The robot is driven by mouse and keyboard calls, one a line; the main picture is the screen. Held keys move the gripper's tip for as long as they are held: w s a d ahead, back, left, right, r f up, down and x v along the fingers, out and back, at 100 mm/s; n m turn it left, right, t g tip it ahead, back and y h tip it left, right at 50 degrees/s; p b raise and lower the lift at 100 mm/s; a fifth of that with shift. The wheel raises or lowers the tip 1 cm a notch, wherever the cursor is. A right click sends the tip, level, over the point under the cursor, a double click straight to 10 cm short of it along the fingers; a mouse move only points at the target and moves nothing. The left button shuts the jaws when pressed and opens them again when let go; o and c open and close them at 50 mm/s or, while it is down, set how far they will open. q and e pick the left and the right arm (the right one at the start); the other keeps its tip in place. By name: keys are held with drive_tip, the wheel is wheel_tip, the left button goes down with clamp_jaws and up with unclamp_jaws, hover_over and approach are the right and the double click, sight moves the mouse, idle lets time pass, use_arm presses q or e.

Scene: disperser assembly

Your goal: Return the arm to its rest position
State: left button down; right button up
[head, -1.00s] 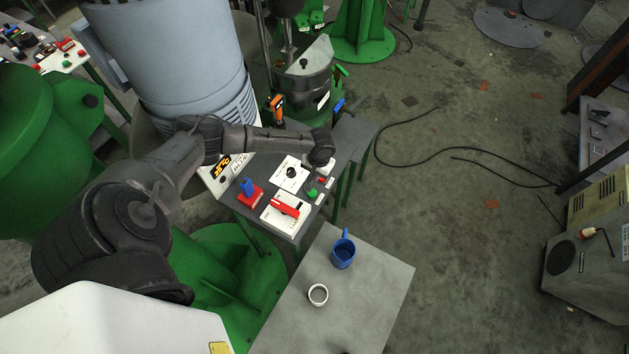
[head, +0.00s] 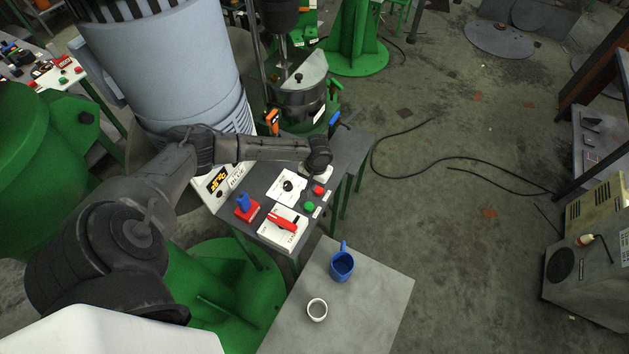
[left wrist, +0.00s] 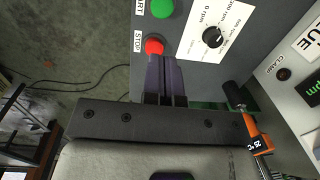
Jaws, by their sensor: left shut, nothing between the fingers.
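My left arm reaches in from the left in the head view. My left gripper (head: 316,175) is over the far right part of the control panel (head: 262,180), just behind the red stop button (head: 319,190). In the left wrist view its dark fingers (left wrist: 165,60) are shut together and empty. Their tips lie just below the red stop button (left wrist: 154,46); I cannot tell whether they touch it. The green start button (head: 309,207) is beside the stop button and also shows in the wrist view (left wrist: 162,8). My right gripper is not in view.
The panel carries a dial (head: 288,185), a red switch (head: 282,221) and a blue-and-red lever (head: 246,206). A grey table (head: 375,305) holds a blue mug (head: 342,266) and a white cup (head: 317,310). A metal vessel (head: 297,105) stands behind. Open floor lies right.

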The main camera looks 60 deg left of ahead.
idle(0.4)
use_arm(q)
drive_tip(key=w+d+r+m+t+y, duration=0.2)
drive_tip(key=w+d+r+m, duration=0.1)
drive_tip(key=r+m, duration=0.25)
drive_tip(key=w+d+r+m+t+y, duration=0.2)
drive_tip(key=w+d+r+m, duration=0.1)
drive_tip(key=r+m, duration=0.25)
drive_tip(key=s+d+r+m+t+h+p, duration=0.25)
drive_tip(key=d+r+t, duration=0.25)
drive_tip(key=d+r, duration=0.55)
drive_tip(key=s+d+n+p, duration=0.3)
drive_tip(key=s+d, duration=0.3)
drive_tip(key=s, duration=0.4)
drive_tip(key=s+d+f+n+g+h+p, duration=0.1)
drive_tip(key=s+f+g, duration=0.1)
drive_tip(key=s, duration=0.5)
drive_tip(key=s+d+f+n+g+h+p, duration=0.1)
drive_tip(key=s+f+g, duration=0.1)
drive_tip(key=s, duration=0.5)
drive_tip(key=shift+d+f, duration=0.35)
drive_tip(key=shift+f, duration=0.55)
